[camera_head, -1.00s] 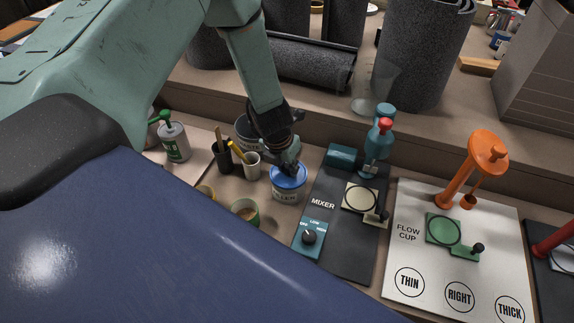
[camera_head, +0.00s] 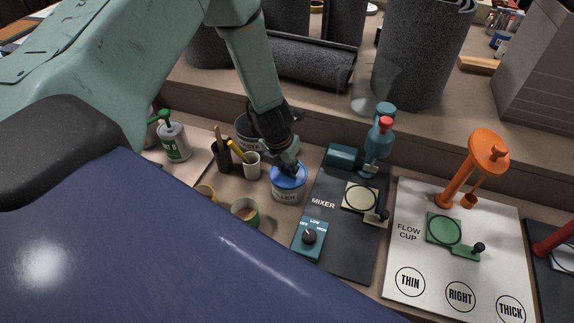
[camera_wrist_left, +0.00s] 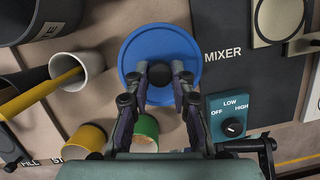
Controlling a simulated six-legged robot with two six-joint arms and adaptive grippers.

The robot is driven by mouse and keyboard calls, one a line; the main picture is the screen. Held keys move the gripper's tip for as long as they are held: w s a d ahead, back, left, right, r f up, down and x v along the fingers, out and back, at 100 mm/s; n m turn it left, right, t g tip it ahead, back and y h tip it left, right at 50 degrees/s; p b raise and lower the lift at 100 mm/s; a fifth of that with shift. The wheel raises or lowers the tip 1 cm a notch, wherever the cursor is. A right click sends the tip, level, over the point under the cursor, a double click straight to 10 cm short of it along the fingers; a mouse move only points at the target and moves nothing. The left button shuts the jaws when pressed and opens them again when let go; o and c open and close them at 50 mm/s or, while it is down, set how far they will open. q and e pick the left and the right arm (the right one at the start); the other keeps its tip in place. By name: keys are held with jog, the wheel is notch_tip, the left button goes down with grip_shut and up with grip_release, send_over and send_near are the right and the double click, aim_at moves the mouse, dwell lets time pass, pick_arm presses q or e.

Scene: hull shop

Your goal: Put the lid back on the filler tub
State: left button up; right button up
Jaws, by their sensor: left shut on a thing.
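The blue lid (camera_head: 289,180) sits over the mouth of the filler tub (camera_head: 286,195), a white and blue tub with partly visible lettering. In the left wrist view the lid (camera_wrist_left: 160,48) shows as a blue disc with a dark knob at its centre. My left gripper (camera_head: 291,168) is above the lid, and its fingers (camera_wrist_left: 160,74) are shut on the knob. The gripper covers part of the lid in the head view. My right gripper is not in view.
The mixer (camera_head: 345,235) stands right of the tub, and the flow cup board (camera_head: 425,270) is further right. Dark rolls (camera_head: 310,62) lie behind.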

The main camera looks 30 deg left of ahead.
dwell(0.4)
pick_arm(q)
jog(key=o, duration=0.9)
jog(key=o, duration=0.5)
jog(key=shift+r+p, duration=3.35)
jog(key=shift+r, duration=0.15)
